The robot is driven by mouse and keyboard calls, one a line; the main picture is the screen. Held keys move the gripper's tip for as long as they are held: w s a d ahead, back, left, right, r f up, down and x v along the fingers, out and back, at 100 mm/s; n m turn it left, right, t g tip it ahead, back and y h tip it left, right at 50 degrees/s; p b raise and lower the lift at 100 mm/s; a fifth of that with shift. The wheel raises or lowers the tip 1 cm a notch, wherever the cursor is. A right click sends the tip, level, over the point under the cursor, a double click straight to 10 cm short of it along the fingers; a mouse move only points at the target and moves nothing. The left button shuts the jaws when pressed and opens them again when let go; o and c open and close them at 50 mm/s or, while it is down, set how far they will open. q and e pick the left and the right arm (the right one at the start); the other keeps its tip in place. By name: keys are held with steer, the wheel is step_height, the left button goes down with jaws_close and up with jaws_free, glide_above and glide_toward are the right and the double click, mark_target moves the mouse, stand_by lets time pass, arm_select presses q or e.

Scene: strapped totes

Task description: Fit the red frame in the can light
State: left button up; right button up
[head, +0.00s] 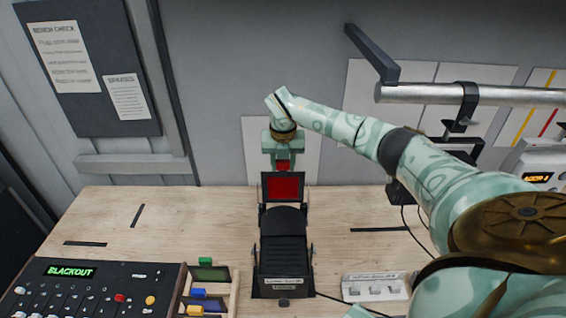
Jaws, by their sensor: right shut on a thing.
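The red frame (284,188) is a dark-bordered square with a red sheet, upright in the head view. My right gripper (283,162) comes down from above and is shut on its top edge. The can light (283,262) is a black ribbed housing on the bench, with a label at its near end. The red frame stands at the can light's far end, above its front opening. I cannot tell whether the frame's lower edge is inside the holder or just over it. My left gripper is not in view.
A wooden rack (229,301) with green, blue and yellow tabbed frames stands left of the can light. A console reading BLACKOUT (82,290) is at left. A small switch box (375,287) and cable lie right. A metal pipe (470,95) with clamp crosses upper right.

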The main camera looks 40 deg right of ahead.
mark_target(283, 195)
steer(key=shift+f+b, duration=4.85)
steer(key=shift+f, duration=2.55)
steer(key=o, duration=1.1)
steer(key=shift+o, duration=0.2)
step_height(283, 195, up, 16)
steer(key=s+a+b, duration=0.1)
steer(key=shift+s+a, duration=0.15)
steer(key=shift+s, duration=0.2)
